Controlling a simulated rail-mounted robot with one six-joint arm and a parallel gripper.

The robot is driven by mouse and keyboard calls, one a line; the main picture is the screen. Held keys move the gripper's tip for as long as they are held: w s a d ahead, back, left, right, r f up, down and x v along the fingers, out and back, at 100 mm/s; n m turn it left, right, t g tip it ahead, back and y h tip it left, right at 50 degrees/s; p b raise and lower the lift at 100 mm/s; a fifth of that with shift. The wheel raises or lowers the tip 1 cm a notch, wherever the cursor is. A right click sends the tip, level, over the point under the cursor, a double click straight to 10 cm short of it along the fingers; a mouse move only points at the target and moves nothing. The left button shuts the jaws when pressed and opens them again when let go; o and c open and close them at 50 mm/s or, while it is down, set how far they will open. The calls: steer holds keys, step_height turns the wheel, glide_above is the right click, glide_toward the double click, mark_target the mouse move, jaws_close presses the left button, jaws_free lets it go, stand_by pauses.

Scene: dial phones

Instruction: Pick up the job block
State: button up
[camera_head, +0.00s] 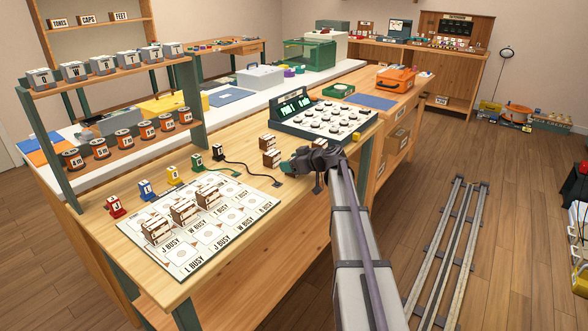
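Two brown-and-white blocks stand on the wooden table left of my gripper: a nearer block (271,158) and a block behind it (266,142). Three similar labelled blocks stand on the white printed mat: a front block (157,231), a middle block (183,213) and a back block (208,195). I cannot tell which of these is the job block. My gripper (287,167) is low over the table, just right of the nearer loose block and seemingly apart from it. Its fingers are small and dark, so their opening is unclear.
The mat (240,215) has cells marked BUSY. Coloured letter blocks, red (115,207), blue (145,190), yellow (172,176) and green (197,162), line its far side. A black cabled piece (217,153) stands nearby. A dial console (325,118) is behind my gripper; a shelf rack (115,85) rises left.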

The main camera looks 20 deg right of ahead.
steer(key=c, duration=0.5)
steer(key=shift+r, duration=0.1)
